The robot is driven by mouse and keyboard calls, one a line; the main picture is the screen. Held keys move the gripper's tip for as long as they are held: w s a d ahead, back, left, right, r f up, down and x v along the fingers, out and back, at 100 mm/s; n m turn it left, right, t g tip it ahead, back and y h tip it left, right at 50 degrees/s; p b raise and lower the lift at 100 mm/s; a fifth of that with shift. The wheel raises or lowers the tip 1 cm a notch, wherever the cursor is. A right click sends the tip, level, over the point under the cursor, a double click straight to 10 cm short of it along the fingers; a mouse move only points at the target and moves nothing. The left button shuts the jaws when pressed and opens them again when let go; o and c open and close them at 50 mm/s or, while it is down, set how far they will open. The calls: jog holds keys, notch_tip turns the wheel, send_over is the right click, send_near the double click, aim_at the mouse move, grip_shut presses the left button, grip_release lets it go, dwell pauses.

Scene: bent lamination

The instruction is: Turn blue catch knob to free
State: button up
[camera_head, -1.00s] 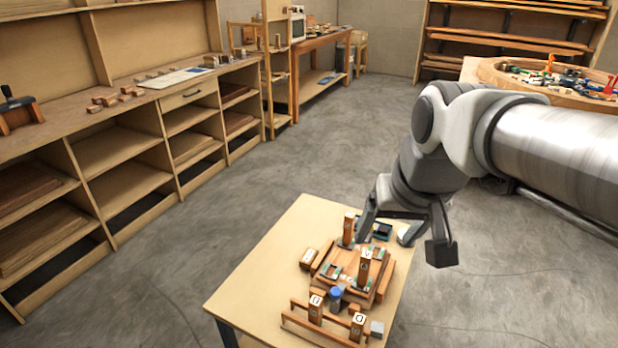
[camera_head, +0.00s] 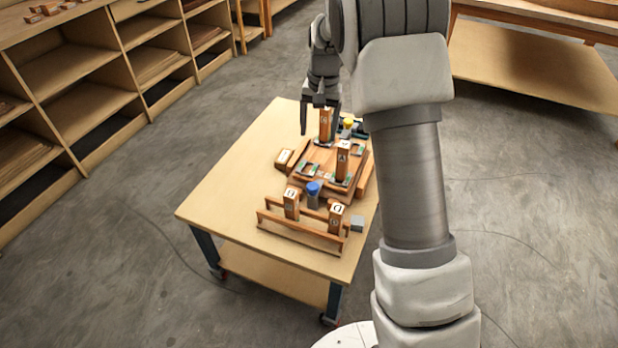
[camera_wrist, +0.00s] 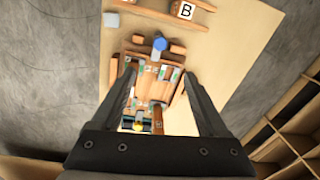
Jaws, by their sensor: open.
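The blue catch knob (camera_head: 313,188) sits on a grey post at the front side of the wooden fixture (camera_head: 327,160) on the table. It also shows in the wrist view (camera_wrist: 160,44), upper middle, beyond my fingertips. My gripper (camera_head: 318,118) is above the far end of the fixture, beside an upright lettered wooden block (camera_head: 326,125). In the wrist view my gripper (camera_wrist: 162,70) has its two fingers wide apart with nothing held between them. The knob is apart from the fingers. Which way the knob is turned is too small to tell.
A wooden rack (camera_head: 298,233) with lettered blocks (camera_head: 291,203) stands at the table's front, with a grey cube (camera_head: 357,223) beside it. A yellow knob (camera_head: 348,122) is at the fixture's far end. The left of the table (camera_head: 225,190) is bare. Shelves (camera_head: 90,90) line the left.

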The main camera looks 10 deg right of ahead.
send_near(313, 185)
jog(key=f+b, duration=0.1)
jog(key=f, duration=0.2)
jog(key=f+b, duration=0.4)
jog(key=f, duration=0.1)
jog(key=shift+w+a+f, duration=0.15)
jog(key=shift+a+f, duration=0.1)
jog(key=shift+f, duration=0.15)
grip_shut()
